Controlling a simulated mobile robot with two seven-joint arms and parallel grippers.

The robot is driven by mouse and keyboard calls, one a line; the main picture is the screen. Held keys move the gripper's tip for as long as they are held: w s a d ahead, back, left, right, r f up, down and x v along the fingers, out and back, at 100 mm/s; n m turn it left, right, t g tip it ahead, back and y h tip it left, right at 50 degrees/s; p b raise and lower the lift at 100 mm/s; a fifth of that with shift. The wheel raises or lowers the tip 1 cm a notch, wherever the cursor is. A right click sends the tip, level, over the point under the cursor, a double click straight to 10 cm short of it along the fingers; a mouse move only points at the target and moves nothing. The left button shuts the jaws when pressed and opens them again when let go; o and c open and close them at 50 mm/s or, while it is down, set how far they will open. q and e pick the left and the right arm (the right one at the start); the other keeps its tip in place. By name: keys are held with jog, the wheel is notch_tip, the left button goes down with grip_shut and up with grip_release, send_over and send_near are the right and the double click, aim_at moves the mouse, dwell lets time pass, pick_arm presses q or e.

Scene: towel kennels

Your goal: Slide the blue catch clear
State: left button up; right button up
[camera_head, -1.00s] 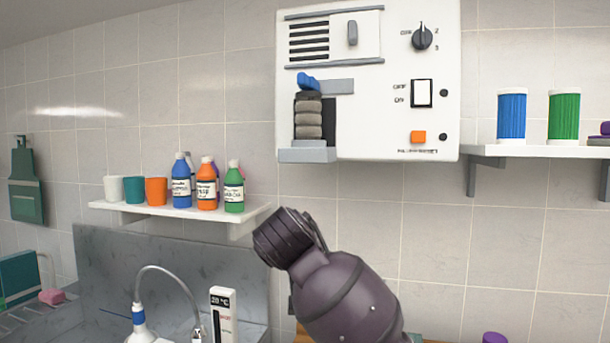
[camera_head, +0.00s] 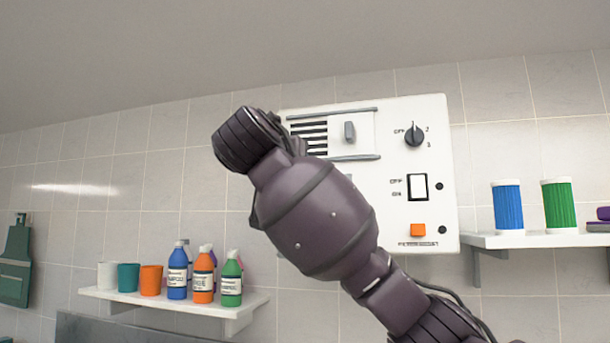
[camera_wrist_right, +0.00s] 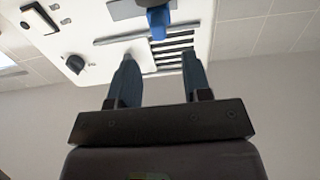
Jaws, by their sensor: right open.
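The blue catch (camera_wrist_right: 158,20) shows in the right wrist view, at the top, on a grey strip of the white wall unit (camera_wrist_right: 97,22). My right gripper (camera_wrist_right: 160,60) is open, with nothing between its fingers. Its two dark fingers point toward the unit, and the catch lies beyond the gap between them, apart from both. In the head view, my right arm covers the catch and the lower left of the white unit (camera_head: 387,115); the right gripper's fingers are hidden there. My left gripper is not in view.
The unit carries a vent with a grey knob (camera_head: 349,132), a dial (camera_head: 414,136), a white switch (camera_head: 417,187) and an orange button (camera_head: 418,230). A shelf (camera_head: 250,302) with bottles and cups is lower left.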

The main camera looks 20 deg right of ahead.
jog(key=p+x, duration=0.2)
jog(key=x, duration=0.6)
jog(key=shift+d, duration=0.2)
jog(key=shift+w+d+p, duration=0.3)
jog(key=shift+w, duration=0.25)
jog(key=shift+w+d+f, duration=0.1)
jog(key=shift+w, duration=0.05)
grip_shut()
jog(key=shift+d, duration=0.1)
